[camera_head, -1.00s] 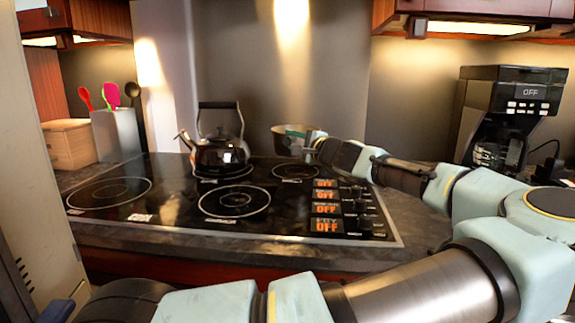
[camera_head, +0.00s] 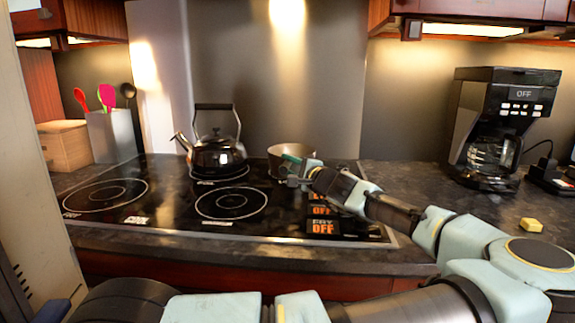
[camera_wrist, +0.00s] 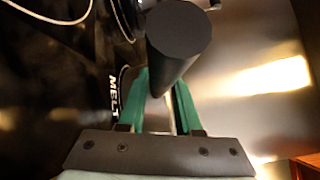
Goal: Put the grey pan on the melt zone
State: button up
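The grey pan (camera_head: 290,150) is a small round pan at the back right of the cooktop, over or on the back right burner. The head view does not show whether its base touches the glass. My gripper (camera_head: 296,166) is at its front right side, with green fingers. In the wrist view a dark cylinder, seemingly the pan's handle (camera_wrist: 178,40), lies between the green fingers (camera_wrist: 155,105), which look shut on it. A white MELT label (camera_wrist: 112,98) shows left of the fingers, beside a burner ring. The pan's bowl is not clear there.
A dark kettle (camera_head: 217,155) stands on the back burner left of the pan. Two front burners (camera_head: 230,202) are bare. My arm crosses the right side of the cooktop (camera_head: 165,225) and hides some controls. A coffee maker (camera_head: 500,125) and a yellow block (camera_head: 532,225) are on the right counter.

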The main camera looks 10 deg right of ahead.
jog(key=o, duration=0.3)
jog(key=shift+o, duration=0.2)
jog(key=shift+r, duration=0.2)
jog(key=b+v, duration=0.2)
jog(key=v, duration=1)
jog(key=shift+f+b, duration=0.1)
jog(key=shift+b, duration=0.25)
